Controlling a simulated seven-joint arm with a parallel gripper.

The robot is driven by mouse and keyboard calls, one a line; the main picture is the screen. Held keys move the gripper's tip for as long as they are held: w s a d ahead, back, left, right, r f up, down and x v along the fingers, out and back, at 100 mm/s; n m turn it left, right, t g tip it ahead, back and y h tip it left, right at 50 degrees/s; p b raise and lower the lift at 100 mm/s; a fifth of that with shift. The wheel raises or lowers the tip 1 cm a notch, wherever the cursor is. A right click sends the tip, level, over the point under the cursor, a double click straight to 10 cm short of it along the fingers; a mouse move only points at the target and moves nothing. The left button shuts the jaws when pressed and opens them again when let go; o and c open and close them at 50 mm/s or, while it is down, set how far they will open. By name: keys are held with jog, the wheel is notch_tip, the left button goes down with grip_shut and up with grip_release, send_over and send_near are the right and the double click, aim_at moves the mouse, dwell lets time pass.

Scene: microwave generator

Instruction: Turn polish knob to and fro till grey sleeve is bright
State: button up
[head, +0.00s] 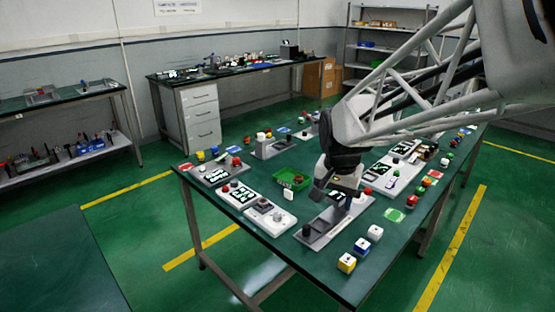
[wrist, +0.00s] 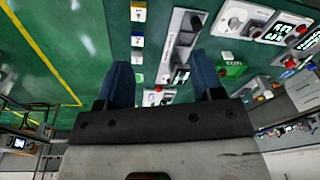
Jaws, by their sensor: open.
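My gripper (head: 338,186) hangs over the long grey panel (head: 322,238) near the front of the green table. In the wrist view its two blue fingers are apart, with nothing between them (wrist: 162,72). A dark round knob (head: 307,231) stands at the panel's near end; it seems to be the black knob in the wrist view (wrist: 195,22). A lit display (head: 337,198) sits further along the panel, partly behind my gripper. I cannot tell which part is the grey sleeve or how bright it is. No label marks the polish knob legibly.
White, blue and yellow blocks (head: 347,263) stand right of the panel. A green tray (head: 304,179) lies behind it. Other panels with knobs and displays (head: 237,195) stand at left, more (head: 393,160) at right.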

jog(key=w+a+f+m, duration=0.2)
jog(key=w+a+f, duration=0.15)
jog(key=w, duration=0.35)
jog(key=w+a+f+m, duration=0.1)
jog(key=w+a+f, duration=0.1)
jog(key=w+f, duration=0.35)
jog(key=m+g, duration=0.1)
jog(key=m, duration=0.2)
send_over(277, 215)
notch_tip(277, 215, down, 10)
jog(key=shift+d+f, duration=0.1)
jog(key=shift+f, duration=0.05)
jog(key=shift+w+f, duration=0.1)
jog(key=shift+f, duration=0.15)
jog(key=shift+f, duration=0.1)
jog(key=shift+f, duration=3.75)
jog(key=c, duration=0.9)
